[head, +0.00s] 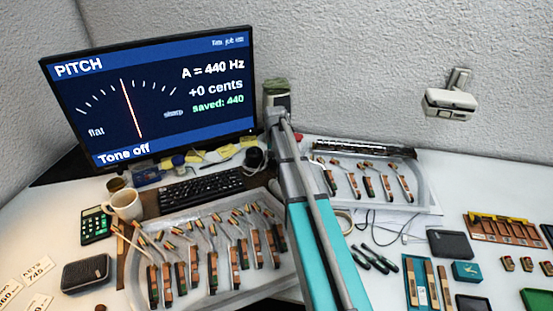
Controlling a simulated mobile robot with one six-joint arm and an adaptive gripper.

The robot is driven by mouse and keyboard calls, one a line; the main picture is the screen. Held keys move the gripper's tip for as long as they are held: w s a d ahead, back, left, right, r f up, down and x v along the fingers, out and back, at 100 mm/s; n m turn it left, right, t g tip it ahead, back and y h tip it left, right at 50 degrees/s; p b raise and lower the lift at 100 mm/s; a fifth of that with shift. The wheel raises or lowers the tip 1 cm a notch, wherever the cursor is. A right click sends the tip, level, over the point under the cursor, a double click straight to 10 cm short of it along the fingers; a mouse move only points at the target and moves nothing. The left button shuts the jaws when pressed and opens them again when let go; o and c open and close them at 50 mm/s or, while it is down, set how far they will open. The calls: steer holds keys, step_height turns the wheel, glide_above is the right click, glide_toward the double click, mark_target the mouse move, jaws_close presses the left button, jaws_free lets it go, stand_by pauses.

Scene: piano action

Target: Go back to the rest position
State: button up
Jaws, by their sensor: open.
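The monitor (160,100) reads PITCH, A = 440 Hz, +0 cents, saved: 440, with "Tone off" at the bottom and the needle near the middle.
A tray (140,292) of piano action parts lies left of the arm, another tray (425,190) right of it. A keyboard (200,190), mug (124,205) and calculator (96,225) stand left. Pliers (375,258) and a dark box (450,244) lie right. Bare desk shows at far right.

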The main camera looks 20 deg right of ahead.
steer(key=shift+r, duration=0.15)
step_height(320, 180, up, 9)
steer(key=p, duration=0.9)
steer(key=shift+w, duration=0.15)
steer(key=shift+r+p, duration=0.4)
steer(key=shift+p, duration=0.15)
